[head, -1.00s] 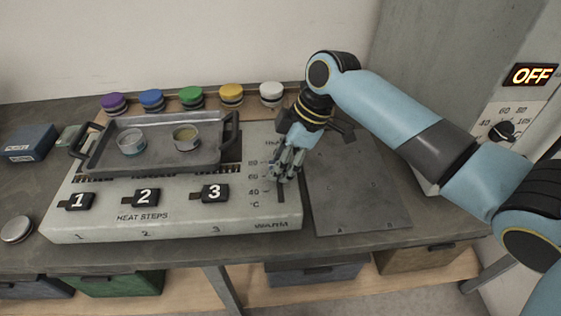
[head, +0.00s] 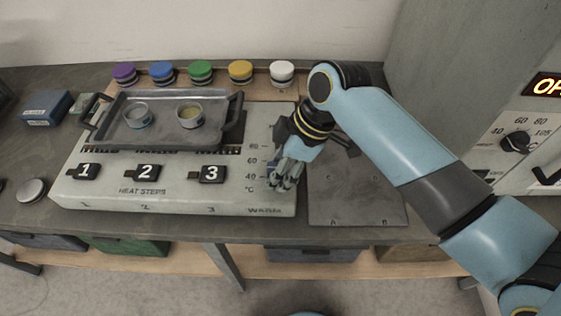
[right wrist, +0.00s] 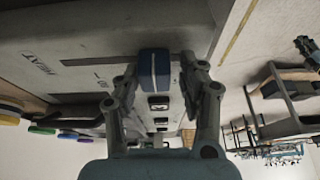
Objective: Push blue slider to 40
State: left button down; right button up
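The blue slider (right wrist: 154,66), a blue block with a white line, shows in the right wrist view between the two fingers of my right gripper (right wrist: 158,72). The fingers stand apart on either side of it, with what look like narrow gaps. In the head view my right gripper (head: 280,182) points down at the right end of the heater panel (head: 180,206), beside the "40" mark of the scale (head: 252,177). Its fingers hide the slider and most of the slot there, so the exact setting cannot be read. My left gripper is not in view.
A grey tray (head: 165,137) with two small dishes sits on the panel's back. Three black numbered levers (head: 147,172) stand left of the scale. A dark plate (head: 350,195) lies to the right.

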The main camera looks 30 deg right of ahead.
jog(key=shift+o, duration=0.9)
jog(key=shift+s, duration=0.1)
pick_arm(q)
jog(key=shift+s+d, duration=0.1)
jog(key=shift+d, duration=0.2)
pick_arm(e)
jog(key=v, duration=1.2)
